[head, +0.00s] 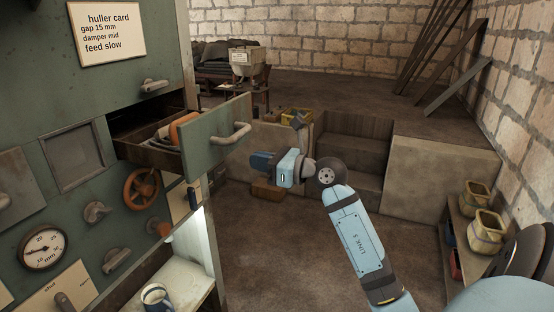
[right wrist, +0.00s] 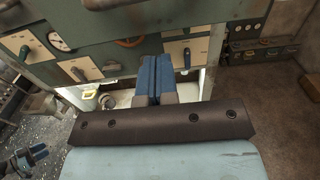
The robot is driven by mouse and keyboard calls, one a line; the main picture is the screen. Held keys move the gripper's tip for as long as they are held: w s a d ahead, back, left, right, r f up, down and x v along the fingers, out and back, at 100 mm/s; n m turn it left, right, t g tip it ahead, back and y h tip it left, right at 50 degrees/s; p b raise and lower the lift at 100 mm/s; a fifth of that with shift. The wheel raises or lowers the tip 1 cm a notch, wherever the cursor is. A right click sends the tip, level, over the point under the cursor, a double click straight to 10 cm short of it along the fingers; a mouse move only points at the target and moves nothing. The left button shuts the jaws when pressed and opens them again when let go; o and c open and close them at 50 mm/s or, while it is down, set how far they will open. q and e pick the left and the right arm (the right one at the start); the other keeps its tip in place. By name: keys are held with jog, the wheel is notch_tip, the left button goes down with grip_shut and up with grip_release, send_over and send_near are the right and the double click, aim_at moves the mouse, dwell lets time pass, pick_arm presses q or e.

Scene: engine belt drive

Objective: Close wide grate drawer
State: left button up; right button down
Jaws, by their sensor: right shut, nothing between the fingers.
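A drawer with a green-grey front (head: 215,140) stands pulled out of the green machine panel in the head view. Its pale bar handle (head: 232,134) is on the front. An orange piece and grey pieces lie inside it. My right gripper (head: 262,163) is to the right of the drawer front and slightly lower, apart from it, with its blue fingers pointing left. The fingers also show in the right wrist view (right wrist: 153,78), shut together and empty. What appears to be my left gripper (right wrist: 36,154) is at the lower left of that view, too small to judge.
The machine panel (head: 90,110) carries a gauge (head: 43,248), an orange handwheel (head: 141,188) and several handles. A pale shelf with a mug (head: 157,296) is below. Steps (head: 345,155) stand behind my right arm, and pots (head: 487,230) at the right.

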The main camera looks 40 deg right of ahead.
aim_at(227, 154)
jog(key=p+x, duration=0.1)
jog(key=x, duration=0.3)
jog(key=shift+w+a+r, duration=0.15)
jog(key=shift+w+a, duration=0.05)
jog(key=shift+w, duration=0.15)
jog(key=shift+x, duration=0.75)
